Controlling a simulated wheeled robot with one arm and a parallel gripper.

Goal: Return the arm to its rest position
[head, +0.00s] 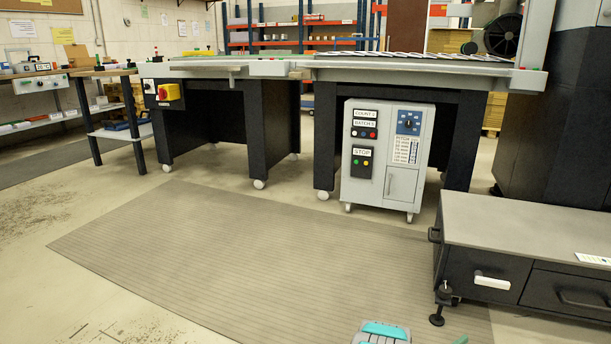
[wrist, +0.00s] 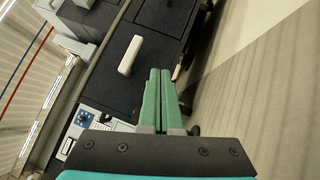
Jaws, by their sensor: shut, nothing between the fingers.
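My gripper (wrist: 160,74) shows in the wrist view with its two green fingers side by side and touching. It is shut and holds nothing. Past the fingertips is the dark drawer cabinet with a white handle (wrist: 130,55). The fingers appear apart from it, but I cannot tell how far.
The low grey-topped drawer cabinet (head: 530,225) stands at the right. A grey control cabinet (head: 385,160) stands under the machine table (head: 410,66). The ribbed floor mat (head: 230,260) is clear. A work table with a red switch (head: 169,92) stands at the left.

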